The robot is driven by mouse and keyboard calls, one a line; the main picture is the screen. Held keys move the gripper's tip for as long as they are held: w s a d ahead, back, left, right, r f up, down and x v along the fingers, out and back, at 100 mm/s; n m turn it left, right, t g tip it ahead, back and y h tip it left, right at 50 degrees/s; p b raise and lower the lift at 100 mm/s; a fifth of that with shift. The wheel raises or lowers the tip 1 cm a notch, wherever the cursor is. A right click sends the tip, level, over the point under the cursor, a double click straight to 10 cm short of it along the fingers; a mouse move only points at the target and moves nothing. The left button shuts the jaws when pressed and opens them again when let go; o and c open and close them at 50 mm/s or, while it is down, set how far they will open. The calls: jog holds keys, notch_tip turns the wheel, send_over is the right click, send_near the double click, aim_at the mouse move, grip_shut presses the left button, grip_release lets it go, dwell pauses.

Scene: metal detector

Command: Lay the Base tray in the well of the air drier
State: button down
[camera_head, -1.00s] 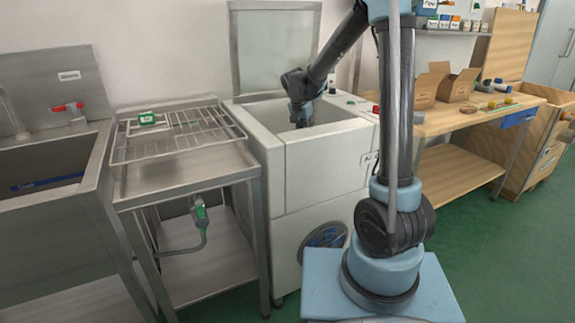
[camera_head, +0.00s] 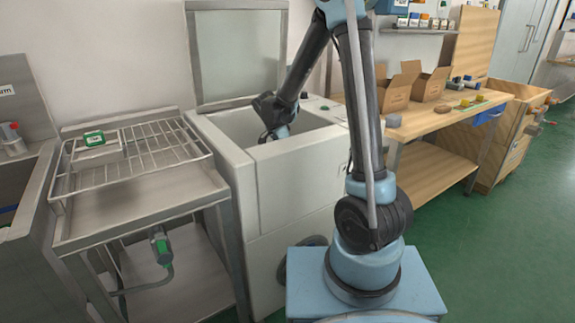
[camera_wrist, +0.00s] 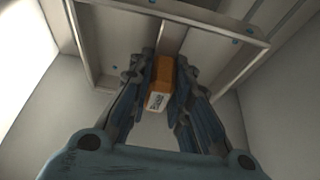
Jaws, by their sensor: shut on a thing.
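The air drier (camera_head: 300,185) is the pale cabinet with its glazed lid raised; its open well (camera_head: 230,125) is on top. My gripper (camera_head: 272,134) reaches down into the well, and its fingertips are partly hidden by my arm and the front wall. In the wrist view my gripper (camera_wrist: 161,82) is shut on an orange block with a white label (camera_wrist: 159,86). The block sits on the middle rib of a grey, rimmed frame, seemingly the Base tray (camera_wrist: 115,48). Pale well walls surround it. I cannot tell whether the tray touches the floor of the well.
A sink (camera_head: 20,175) is at far left. A wooden bench (camera_head: 425,122) with open cartons is on the right. Green floor is clear at right.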

jog(key=shift+f, duration=2.1)
jog(key=c, duration=1.5)
grip_release()
jog(key=shift+a+r, duration=0.1)
jog(key=v, duration=1.1)
jog(key=shift+s, duration=0.15)
jog(key=shift+a+r, duration=0.15)
jog(key=shift+r, duration=0.25)
